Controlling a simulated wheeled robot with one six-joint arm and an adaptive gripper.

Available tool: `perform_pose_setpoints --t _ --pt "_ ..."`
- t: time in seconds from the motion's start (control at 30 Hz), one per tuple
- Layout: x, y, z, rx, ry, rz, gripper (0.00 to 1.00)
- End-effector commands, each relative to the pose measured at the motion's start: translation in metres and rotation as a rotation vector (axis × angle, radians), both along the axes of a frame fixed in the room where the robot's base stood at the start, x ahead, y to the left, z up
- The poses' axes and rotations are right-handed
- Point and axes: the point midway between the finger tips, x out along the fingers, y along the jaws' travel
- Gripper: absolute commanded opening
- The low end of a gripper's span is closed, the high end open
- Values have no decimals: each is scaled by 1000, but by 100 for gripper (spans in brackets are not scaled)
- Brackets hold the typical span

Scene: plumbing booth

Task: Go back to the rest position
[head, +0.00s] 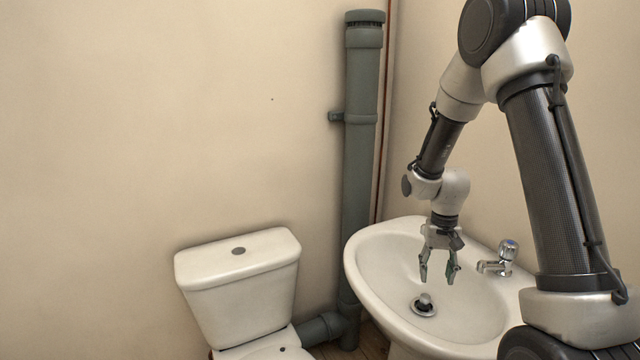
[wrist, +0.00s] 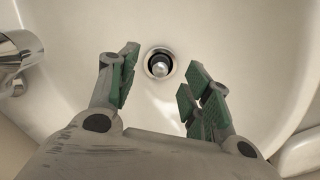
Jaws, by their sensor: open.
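My gripper (head: 437,270) hangs over the white basin (head: 380,290) and points down. It is open and holds nothing. In the wrist view my gripper (wrist: 156,90) shows two fingers with green pads spread apart, with bare basin surface between them. A plug (head: 425,302) sits at the metal drain in the basin, below the fingertips. The plug also shows in the wrist view (wrist: 160,69), a little beyond the fingers and apart from them.
A chrome tap (head: 506,252) stands on the basin's right rim, close to my arm. A white toilet (head: 240,285) stands to the left. A grey-green pipe (head: 358,170) runs up the wall behind. The wall area at upper left is clear.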

Motion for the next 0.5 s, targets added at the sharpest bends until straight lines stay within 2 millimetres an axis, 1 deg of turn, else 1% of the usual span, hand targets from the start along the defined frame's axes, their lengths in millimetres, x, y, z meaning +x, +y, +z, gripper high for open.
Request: perform_pose_setpoints --t 0.03,0.07,0.1,0.17,0.37,0.4,0.5 --pt "-19 0 0 3 49 30 49" --pt "-30 0 8 7 71 54 49" --pt "-42 0 22 11 84 82 49" --pt "-57 -1 42 16 91 116 49" --pt "-102 -1 112 26 58 203 49" --pt "-113 -1 127 28 43 220 49" --pt "-140 -2 162 25 -10 256 49"
